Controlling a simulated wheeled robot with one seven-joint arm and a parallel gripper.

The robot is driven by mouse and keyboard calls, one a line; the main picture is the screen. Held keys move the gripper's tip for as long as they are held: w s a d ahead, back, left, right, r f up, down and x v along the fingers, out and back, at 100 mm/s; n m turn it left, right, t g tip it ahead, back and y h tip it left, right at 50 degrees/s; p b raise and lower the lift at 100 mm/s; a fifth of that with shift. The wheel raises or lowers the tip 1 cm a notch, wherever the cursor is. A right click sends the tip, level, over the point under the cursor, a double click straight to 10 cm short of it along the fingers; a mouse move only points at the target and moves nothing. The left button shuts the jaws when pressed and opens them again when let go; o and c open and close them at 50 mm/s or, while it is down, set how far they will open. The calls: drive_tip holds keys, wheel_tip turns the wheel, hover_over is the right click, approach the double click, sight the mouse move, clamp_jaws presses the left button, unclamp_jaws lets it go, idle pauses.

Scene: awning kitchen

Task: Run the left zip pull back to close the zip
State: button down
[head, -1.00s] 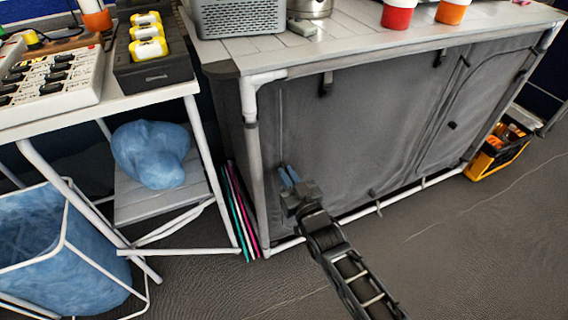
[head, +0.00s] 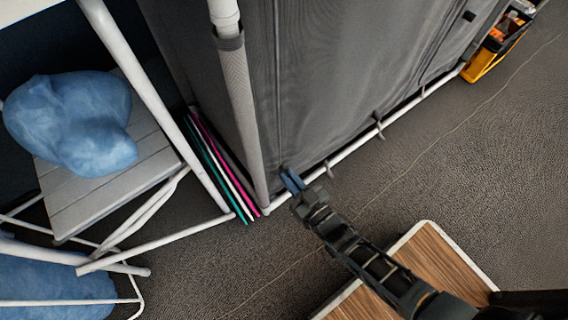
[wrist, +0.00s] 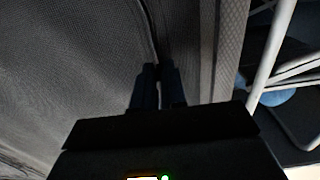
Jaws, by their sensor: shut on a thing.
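The grey fabric front (head: 350,75) of the cupboard fills the middle of the head view. Its left zip line (head: 277,90) runs down near the left white post. My gripper (head: 290,180) is at the low end of that line, close to the bottom rail. Its blue fingers are close together, shut on the left zip pull, which the fingers hide. In the wrist view my gripper (wrist: 160,70) points along the dark zip seam (wrist: 152,35), with fabric (wrist: 70,70) to the left.
The white bottom rail (head: 345,150) and the corner post (head: 240,105) are close to my gripper. Coloured flat boards (head: 222,165) lean left of the post. A shelf with a blue bag (head: 75,120) stands further left. A yellow crate (head: 490,50) is far right.

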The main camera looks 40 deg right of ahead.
drive_tip(key=shift+s+f+b, duration=0.1)
drive_tip(key=shift+f+b, duration=0.5)
drive_tip(key=shift+f, duration=4.2)
drive_tip(key=c, duration=1.2)
unclamp_jaws()
